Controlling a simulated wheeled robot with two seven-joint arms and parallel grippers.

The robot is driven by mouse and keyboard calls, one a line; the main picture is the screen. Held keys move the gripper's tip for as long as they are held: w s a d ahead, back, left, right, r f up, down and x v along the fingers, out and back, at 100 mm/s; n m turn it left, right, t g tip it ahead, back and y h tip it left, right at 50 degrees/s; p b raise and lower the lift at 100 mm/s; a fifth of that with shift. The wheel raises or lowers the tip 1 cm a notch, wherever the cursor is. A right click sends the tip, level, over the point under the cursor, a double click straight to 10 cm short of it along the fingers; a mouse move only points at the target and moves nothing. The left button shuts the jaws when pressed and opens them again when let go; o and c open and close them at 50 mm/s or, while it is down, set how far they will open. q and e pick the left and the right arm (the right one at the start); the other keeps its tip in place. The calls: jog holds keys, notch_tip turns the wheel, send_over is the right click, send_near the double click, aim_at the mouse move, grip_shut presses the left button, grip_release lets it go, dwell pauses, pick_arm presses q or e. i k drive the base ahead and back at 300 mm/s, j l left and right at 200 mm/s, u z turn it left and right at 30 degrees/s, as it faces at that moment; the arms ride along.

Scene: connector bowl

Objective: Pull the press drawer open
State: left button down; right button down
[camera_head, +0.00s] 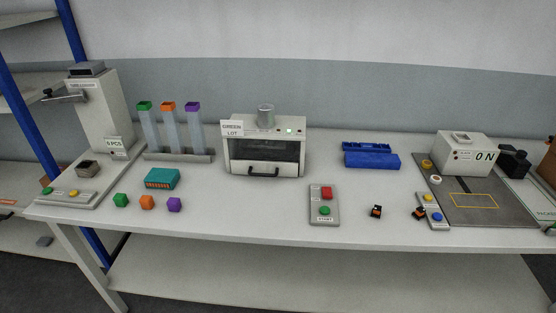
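The press (265,142) is a white box with a dark window, standing at the middle back of the table. A "GREEN LOT" sign (232,129) is on its upper left and a small green light shows on its top panel. Its drawer (264,169) is the white front at the bottom, with a black bar handle (264,175). The drawer front looks flush with the press body. Neither of my grippers shows in the head view.
A control box (324,205) with red and green buttons sits front right of the press. Left are a teal box (162,179), coloured cubes (147,202) and tubes in a rack (178,157). A blue case (371,160) lies right. The table before the drawer is clear.

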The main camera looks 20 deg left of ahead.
aim_at(263, 169)
jog(key=j+u, duration=0.15)
jog(key=u, duration=0.25)
jog(key=i+j+u, duration=0.1)
jog(key=u, duration=0.3)
jog(key=i+j+u, duration=0.1)
jog(key=u, duration=0.3)
jog(key=j+u, duration=0.1)
jog(key=u, duration=0.3)
jog(key=i+l, duration=0.05)
